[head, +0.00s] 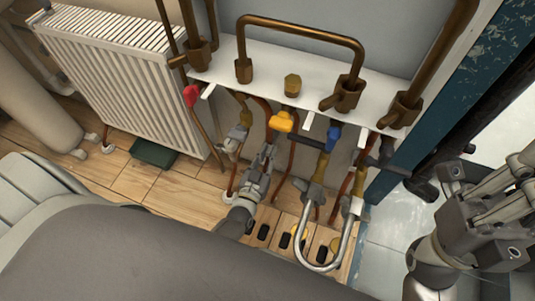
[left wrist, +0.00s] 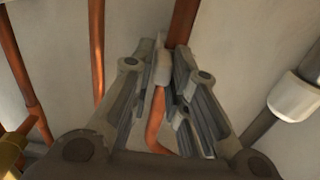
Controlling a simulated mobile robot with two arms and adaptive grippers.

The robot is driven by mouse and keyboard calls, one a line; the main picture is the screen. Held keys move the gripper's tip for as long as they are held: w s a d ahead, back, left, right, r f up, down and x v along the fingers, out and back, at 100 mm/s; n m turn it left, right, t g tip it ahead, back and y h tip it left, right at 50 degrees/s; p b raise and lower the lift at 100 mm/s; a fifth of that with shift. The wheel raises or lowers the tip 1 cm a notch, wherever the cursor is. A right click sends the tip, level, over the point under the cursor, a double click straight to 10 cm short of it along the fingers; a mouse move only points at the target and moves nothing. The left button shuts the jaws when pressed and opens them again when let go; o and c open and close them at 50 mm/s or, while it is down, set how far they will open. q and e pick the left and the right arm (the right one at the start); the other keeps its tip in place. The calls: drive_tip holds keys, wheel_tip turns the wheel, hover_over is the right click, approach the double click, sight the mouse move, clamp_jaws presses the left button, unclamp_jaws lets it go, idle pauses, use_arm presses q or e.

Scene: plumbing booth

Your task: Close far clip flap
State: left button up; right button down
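In the left wrist view a pale clip flap (left wrist: 162,66) lies against a copper pipe (left wrist: 183,22). My left gripper (left wrist: 165,58) has one finger on each side of the flap and pipe. The flap is close to the left fingertip and the pipe is close to the right one. I cannot tell whether both fingers press on them. In the head view my left gripper (head: 266,158) reaches in below the white shelf, and the clip is hidden or too small to make out. My right gripper (head: 498,178) is at the right edge, away from the pipes; its opening is unclear.
The white shelf (head: 275,72) carries brown pipes above. Red (head: 190,95), yellow (head: 283,121) and blue (head: 333,138) valve handles hang around its front. A bent grey tube (head: 340,245) stands right of my left gripper. A radiator (head: 125,75) is at the left.

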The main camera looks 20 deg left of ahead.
use_arm(q)
drive_tip(key=o, duration=0.3)
drive_tip(key=shift+r, duration=0.1)
drive_tip(key=shift+r, duration=4.9)
